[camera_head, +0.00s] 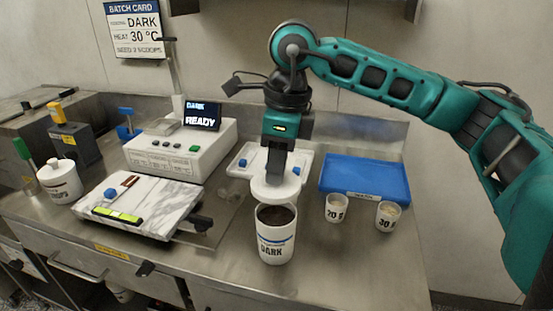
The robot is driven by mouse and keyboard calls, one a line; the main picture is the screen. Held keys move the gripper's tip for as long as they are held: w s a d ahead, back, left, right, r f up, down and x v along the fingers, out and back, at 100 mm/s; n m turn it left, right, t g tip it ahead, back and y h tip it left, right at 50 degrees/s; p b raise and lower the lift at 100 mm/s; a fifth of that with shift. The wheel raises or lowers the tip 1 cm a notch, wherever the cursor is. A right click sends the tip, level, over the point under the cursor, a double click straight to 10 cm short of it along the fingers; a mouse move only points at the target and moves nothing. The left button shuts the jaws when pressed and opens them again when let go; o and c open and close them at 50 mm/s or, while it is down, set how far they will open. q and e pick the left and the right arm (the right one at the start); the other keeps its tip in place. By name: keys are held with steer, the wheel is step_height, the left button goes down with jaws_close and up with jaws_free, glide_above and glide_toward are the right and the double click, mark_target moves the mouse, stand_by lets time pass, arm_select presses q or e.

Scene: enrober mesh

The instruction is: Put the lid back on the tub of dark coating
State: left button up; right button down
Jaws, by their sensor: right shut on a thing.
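The tub of dark coating (276,240) stands upright on the steel counter. Its label reads DARK and its open top shows dark brown contents. My right gripper (275,174) points down and is shut on the white round lid (276,188). The lid is just above and slightly behind the tub's mouth, so the dark contents show in front of it. I cannot tell whether the lid touches the tub's rear rim. The fingers hide the lid's knob. My left gripper is not in view.
Two small cups (336,208) (388,215) and a blue tray (364,178) are to the right. A white tray (242,160) lies behind the lid. The control box (180,148), marble slab (139,204) and another lidded tub (60,181) are left. The front right counter is clear.

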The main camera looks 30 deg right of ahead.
mark_target(277, 193)
step_height(277, 193, down, 2)
steer(key=shift+f+b, duration=0.15)
steer(key=shift+b, duration=0.55)
step_height(277, 193, down, 3)
steer(key=shift+r+b, duration=0.2)
steer(key=shift+b, duration=0.8)
steer(key=shift+f+b, duration=0.4)
steer(key=shift+f, duration=0.15)
steer(key=shift+f+b, duration=0.2)
steer(key=shift+b, duration=0.35)
stand_by(0.4)
